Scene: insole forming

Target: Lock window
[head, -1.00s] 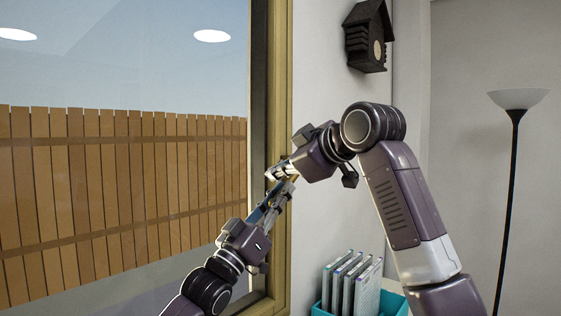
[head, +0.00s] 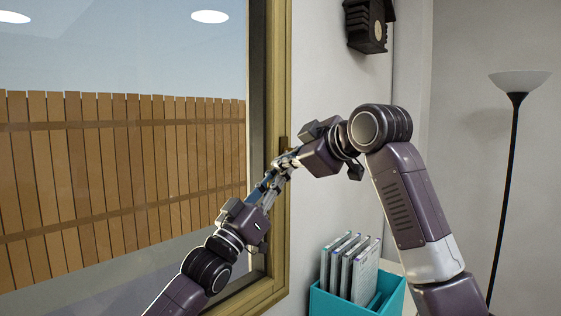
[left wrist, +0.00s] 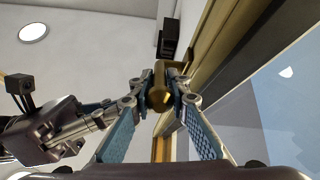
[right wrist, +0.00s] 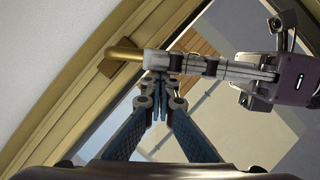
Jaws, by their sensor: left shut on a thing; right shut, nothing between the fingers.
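The window (head: 125,60) has a brass-coloured frame (head: 277,90) on its right side. A brass window handle (left wrist: 158,97) shows between the fingers of my left gripper in the left wrist view. My left gripper (head: 280,168) is shut on this handle. In the right wrist view the handle (right wrist: 127,54) runs sideways from its mount on the frame into the left fingers. My right gripper (right wrist: 160,84) is shut and empty, its tips close against the left fingers. In the head view my right gripper (head: 284,160) overlaps the left one, and most of the handle is hidden.
A teal box (head: 328,301) with several upright cases (head: 364,270) stands below my right arm. A dark birdhouse-like object (head: 368,25) hangs on the white wall. A floor lamp (head: 514,120) stands at the right. A wooden fence (head: 120,180) is beyond the glass.

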